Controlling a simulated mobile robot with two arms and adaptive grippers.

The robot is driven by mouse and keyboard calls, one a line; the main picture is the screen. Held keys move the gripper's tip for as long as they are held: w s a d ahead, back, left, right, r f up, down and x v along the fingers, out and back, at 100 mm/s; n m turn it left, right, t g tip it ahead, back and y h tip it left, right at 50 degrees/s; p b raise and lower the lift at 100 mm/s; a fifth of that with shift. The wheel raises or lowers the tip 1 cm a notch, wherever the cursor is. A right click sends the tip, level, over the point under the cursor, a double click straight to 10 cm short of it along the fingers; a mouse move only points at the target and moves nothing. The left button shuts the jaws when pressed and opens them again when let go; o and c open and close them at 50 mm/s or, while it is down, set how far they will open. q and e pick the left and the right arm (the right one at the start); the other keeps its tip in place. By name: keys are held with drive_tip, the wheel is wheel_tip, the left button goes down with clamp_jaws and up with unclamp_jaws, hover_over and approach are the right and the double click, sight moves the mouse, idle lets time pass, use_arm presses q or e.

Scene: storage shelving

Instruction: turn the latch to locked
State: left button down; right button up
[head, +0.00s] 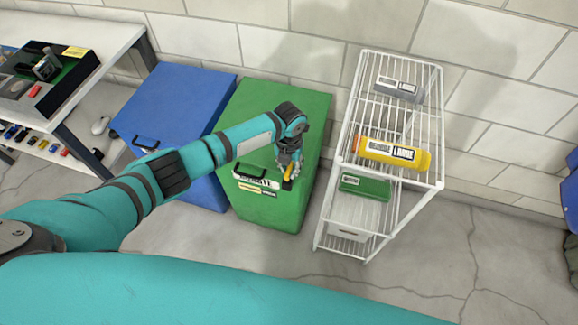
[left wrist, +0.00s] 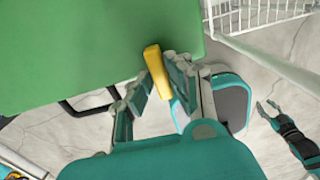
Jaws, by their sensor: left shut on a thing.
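The latch is a yellow bar on the front of the green cabinet (head: 290,112), near its top edge. In the head view only a bit of the yellow latch (head: 286,163) shows beside my left gripper (head: 288,179). In the left wrist view the latch (left wrist: 156,70) sits between the fingers of my left gripper (left wrist: 158,90), which is shut on it. The latch stands at a slight tilt there, against the green top edge. My right gripper (left wrist: 268,109) shows at the right of the left wrist view, empty, with its fingers apart.
A blue cabinet (head: 190,95) stands left of the green one. A white wire rack (head: 438,120) stands close on the right, holding a yellow item (head: 395,155), a grey item (head: 400,88) and a green box (head: 365,187). A table (head: 100,30) with equipment is at far left.

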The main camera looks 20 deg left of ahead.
sight(289, 169)
use_arm(q)
drive_tip(key=c, duration=1.3)
unclamp_jaws()
wheel_tip(289, 169, up, 12)
drive_tip(key=shift+r, duration=0.1)
